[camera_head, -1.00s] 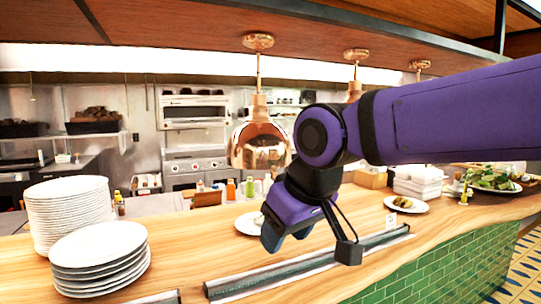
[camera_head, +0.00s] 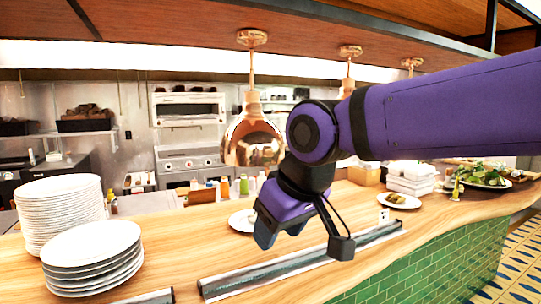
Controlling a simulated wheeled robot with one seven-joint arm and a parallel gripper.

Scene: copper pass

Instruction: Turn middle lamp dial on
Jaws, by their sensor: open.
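Copper heat lamps hang from the wood ceiling above the counter. The nearest lamp (camera_head: 252,138) shows whole, left of my arm. The middle lamp (camera_head: 349,72) shows only its upper stem and mount, since my purple arm covers its shade. A third lamp (camera_head: 411,66) hangs farther right, mostly hidden. My gripper (camera_head: 268,236) hangs over the counter below the nearest lamp, pointing down. It is empty and touches nothing that I can make out. I cannot make out any lamp dial in this view.
Stacks of white plates (camera_head: 92,243) stand at the left of the wooden counter (camera_head: 180,262). A long metal strip (camera_head: 262,278) runs along the counter below my gripper. Plates of food and white boxes (camera_head: 412,178) stand at the right. Bottles (camera_head: 243,186) stand behind.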

